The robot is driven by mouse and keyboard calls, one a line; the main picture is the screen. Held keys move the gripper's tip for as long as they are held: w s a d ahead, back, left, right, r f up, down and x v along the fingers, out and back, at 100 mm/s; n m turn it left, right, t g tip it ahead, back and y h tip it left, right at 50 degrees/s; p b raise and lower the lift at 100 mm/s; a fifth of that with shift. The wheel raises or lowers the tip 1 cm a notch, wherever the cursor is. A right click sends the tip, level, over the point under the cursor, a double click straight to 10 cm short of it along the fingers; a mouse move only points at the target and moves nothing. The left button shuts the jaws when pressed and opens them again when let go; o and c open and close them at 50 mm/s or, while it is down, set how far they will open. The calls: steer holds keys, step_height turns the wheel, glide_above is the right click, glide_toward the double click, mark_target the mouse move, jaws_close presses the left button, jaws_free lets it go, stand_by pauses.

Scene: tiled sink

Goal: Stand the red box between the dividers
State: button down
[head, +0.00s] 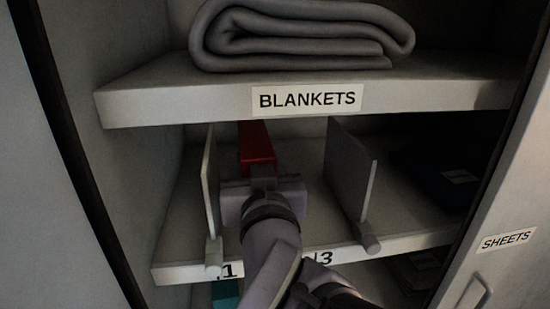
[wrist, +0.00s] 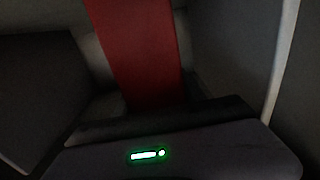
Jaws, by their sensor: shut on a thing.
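The red box (head: 257,147) is in the middle shelf bay, between the left divider (head: 209,190) and the right divider (head: 350,172). It is closer to the left divider, with a visible gap to the right one. My gripper (head: 262,180) is shut on the near end of the red box. In the wrist view the red box (wrist: 137,50) runs up from my gripper (wrist: 160,112), slightly tilted. The fingertips and the underside of the box are hidden, so I cannot tell whether it touches the shelf.
The upper shelf labelled BLANKETS (head: 308,99) overhangs close above and holds a folded grey blanket (head: 300,35). A dark blue item (head: 445,178) lies right of the right divider. A teal item (head: 226,293) is below. A door marked SHEETS (head: 506,240) stands at right.

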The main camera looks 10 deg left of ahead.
steer(key=shift+s, duration=0.1)
steer(key=shift+f, duration=0.15)
steer(key=c, duration=0.7)
jaws_free()
